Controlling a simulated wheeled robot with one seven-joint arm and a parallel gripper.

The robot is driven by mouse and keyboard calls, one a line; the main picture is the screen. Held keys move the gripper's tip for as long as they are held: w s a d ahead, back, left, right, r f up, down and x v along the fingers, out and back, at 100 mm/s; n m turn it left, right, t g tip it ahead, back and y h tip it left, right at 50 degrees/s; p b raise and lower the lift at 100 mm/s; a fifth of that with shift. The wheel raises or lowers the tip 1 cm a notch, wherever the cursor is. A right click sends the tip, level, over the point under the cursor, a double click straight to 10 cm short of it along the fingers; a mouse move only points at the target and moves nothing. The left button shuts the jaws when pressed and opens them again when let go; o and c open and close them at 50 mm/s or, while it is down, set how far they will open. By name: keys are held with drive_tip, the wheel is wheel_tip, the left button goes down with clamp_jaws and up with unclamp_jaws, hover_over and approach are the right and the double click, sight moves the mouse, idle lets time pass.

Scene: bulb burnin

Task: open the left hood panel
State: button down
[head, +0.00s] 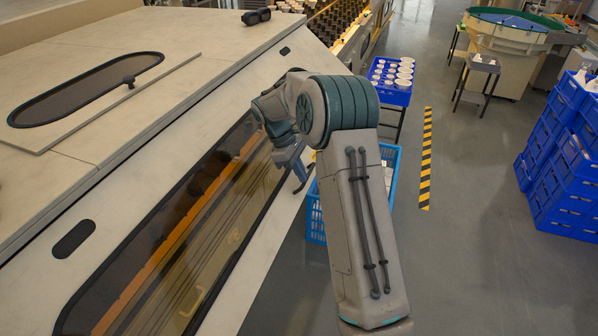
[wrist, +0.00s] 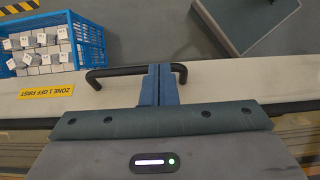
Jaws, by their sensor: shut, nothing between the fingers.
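The hood panel (head: 258,262) is the sloping pale face of the machine, with a long amber window (head: 190,230). It looks shut. A black bar handle (wrist: 108,73) is fixed near the panel's edge in the wrist view. My gripper (head: 299,172) is at the lower edge of the panel in the head view. In the wrist view its blue fingers (wrist: 161,78) are together and empty. They cross in front of the handle towards its right end and hide part of it. I cannot tell whether they touch it.
A yellow "ZONE 1 OFF FIRST" label (wrist: 46,91) is left of the handle. A blue crate of white boxes (wrist: 52,44) stands on the floor beside the machine. A blue tray of white parts (head: 392,82) is beyond it. Open floor (head: 465,250) lies to the right.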

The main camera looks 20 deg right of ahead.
drive_tip(key=s+d+r+g+h+p, duration=0.1)
drive_tip(key=s+d+r+h+p, duration=0.1)
drive_tip(key=r+p, duration=0.3)
wheel_tip(320, 180, up, 3)
drive_tip(key=shift+d+f+g+p, duration=0.1)
drive_tip(key=shift+d+g+p, duration=0.2)
drive_tip(key=shift+d+g, duration=0.15)
